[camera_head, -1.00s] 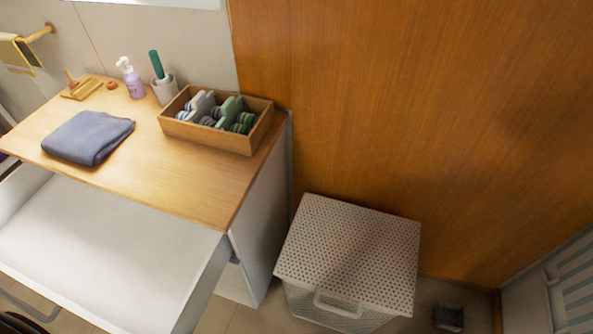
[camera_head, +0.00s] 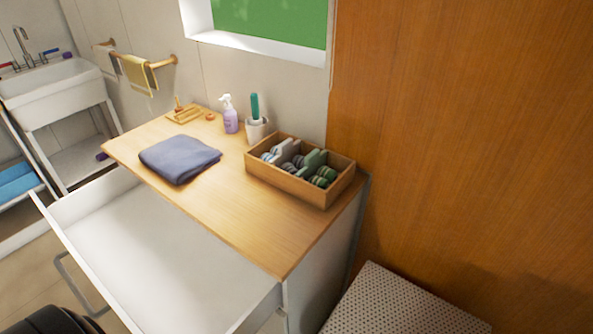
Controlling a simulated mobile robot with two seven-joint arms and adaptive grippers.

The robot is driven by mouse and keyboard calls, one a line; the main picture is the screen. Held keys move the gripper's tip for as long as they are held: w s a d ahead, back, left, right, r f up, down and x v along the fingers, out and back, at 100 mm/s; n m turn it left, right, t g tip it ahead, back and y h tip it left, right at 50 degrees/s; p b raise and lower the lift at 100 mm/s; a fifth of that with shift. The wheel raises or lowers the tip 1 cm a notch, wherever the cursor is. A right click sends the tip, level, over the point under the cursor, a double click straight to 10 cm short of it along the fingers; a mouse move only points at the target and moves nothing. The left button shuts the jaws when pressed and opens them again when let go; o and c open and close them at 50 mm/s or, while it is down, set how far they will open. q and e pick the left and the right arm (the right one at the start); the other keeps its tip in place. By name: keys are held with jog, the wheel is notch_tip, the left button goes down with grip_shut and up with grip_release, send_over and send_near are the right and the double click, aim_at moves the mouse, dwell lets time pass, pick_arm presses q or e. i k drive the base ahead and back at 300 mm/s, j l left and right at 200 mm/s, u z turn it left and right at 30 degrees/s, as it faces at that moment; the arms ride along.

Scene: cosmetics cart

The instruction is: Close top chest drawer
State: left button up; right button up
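The chest (camera_head: 318,272) stands against the wall with a wooden top. Its top drawer (camera_head: 130,243) is pulled far out and looks empty, with a white inside. A metal bar handle (camera_head: 78,287) shows on the drawer's front at the lower left. A black rounded part, likely of my own arm, shows at the bottom left, close to the drawer front. I cannot see the fingertips of either gripper.
On the chest top are a folded blue-grey cloth (camera_head: 180,158), a purple pump bottle (camera_head: 230,117), a cup (camera_head: 257,129) with a green-handled brush, and a wooden box (camera_head: 317,186) of several items. A perforated hamper (camera_head: 398,303) stands right of the chest. A sink (camera_head: 55,90) is at the left.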

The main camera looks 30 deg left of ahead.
aim_at(161, 272)
jog(key=k+u, duration=0.1)
jog(key=u, duration=0.8)
jog(key=k+u, duration=0.15)
jog(key=u, duration=0.3)
jog(key=j+u, duration=0.1)
jog(key=u, duration=0.3)
jog(key=k+j+u, duration=0.1)
jog(key=u, duration=0.35)
